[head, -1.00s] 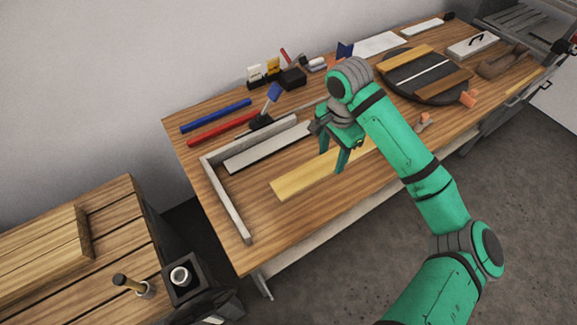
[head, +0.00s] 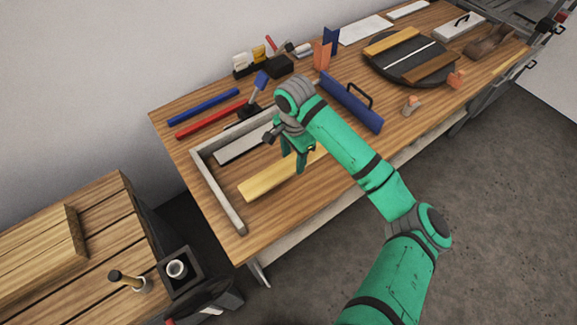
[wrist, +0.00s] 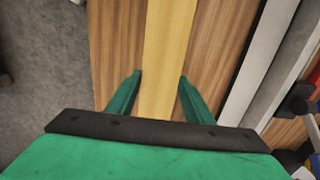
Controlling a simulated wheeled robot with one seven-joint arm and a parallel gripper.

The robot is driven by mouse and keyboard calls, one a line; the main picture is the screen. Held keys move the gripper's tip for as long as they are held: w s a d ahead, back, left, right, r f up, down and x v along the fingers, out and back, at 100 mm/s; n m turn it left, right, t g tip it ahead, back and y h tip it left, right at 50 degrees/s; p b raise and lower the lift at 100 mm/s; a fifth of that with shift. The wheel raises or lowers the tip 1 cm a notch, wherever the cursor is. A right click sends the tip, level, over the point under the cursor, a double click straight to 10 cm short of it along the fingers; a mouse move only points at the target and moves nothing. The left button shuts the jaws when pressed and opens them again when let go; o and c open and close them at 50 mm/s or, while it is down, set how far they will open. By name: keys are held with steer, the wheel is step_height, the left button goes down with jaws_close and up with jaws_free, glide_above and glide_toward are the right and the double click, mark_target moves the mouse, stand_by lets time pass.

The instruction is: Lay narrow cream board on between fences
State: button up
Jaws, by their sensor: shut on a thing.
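A narrow pale yellow, cream-like board (head: 262,183) lies lengthwise inside the open side of a grey L-shaped fence (head: 215,190) on the workbench. Its left end is near the short fence arm, with a gap. My gripper (head: 295,158) is shut on the board towards its right part; in the wrist view the two fingers (wrist: 160,92) stand at either side of the board (wrist: 166,45). I cannot tell whether it touches the bench. A whitish strip (head: 232,151) lies along the long back fence, apart from the yellow board. My arm hides the board's right end.
Blue (head: 203,106) and red (head: 210,121) rods lie behind the fence. A long blue tool (head: 351,102) lies right of my arm. A dark round turntable (head: 383,66) holds several strips.

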mark_target(289, 162)
steer(key=shift+a+f, duration=0.55)
steer(key=shift+f, duration=0.1)
steer(key=shift+a+f, duration=0.15)
steer(key=shift+f, duration=1.55)
steer(key=o, duration=1.2)
steer(key=shift+f, duration=0.1)
step_height(289, 162, up, 12)
steer(key=shift+s+r, duration=0.1)
steer(key=shift+r, duration=0.05)
